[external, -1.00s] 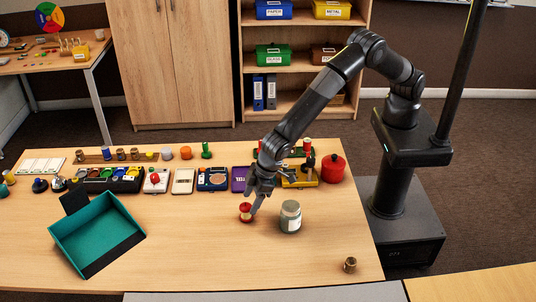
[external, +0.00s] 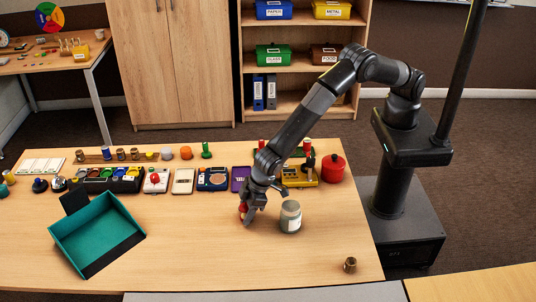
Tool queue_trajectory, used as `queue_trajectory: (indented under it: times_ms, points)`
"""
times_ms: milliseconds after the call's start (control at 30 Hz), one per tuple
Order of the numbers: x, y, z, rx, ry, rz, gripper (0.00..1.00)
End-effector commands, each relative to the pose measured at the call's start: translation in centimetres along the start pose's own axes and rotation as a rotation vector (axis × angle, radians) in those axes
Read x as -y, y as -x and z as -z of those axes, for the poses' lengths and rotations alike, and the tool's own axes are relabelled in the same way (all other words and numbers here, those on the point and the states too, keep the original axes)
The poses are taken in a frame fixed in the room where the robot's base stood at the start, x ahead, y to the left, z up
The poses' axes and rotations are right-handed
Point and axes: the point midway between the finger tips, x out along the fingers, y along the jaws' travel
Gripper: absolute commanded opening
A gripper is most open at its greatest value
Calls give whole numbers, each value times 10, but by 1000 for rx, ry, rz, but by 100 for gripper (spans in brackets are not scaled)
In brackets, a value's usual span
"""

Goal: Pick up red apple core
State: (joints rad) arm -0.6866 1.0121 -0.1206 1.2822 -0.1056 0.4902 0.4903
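The red apple core (external: 242,209) stands on the wooden table (external: 200,255), left of a grey-green jar. My gripper (external: 247,214) is down at the apple core, its fingers around or right beside it. The fingers cover most of the core, so only a little red shows at their left side. I cannot tell whether the fingers are closed on it.
The grey-green jar (external: 290,218) stands close to the right of my gripper. A teal open box (external: 98,240) lies at the left. A small brown jar (external: 350,265) stands at the front right. Several devices and a red pot (external: 333,169) line the back.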

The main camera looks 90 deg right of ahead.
Motion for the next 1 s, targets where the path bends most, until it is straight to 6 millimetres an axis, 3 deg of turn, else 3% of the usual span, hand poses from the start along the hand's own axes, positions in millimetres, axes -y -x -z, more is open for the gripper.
queue_trajectory:
  times_ms: [367, 767, 967, 1000]
  points:
    - [0, 0, 0, 0, 0, 0, 17]
    - [0, 8, 4, -2, 0, 1, 16]
    - [0, 38, 17, -4, -1, 2, 16]
    - [-7, 44, 18, -2, -4, -1, 16]
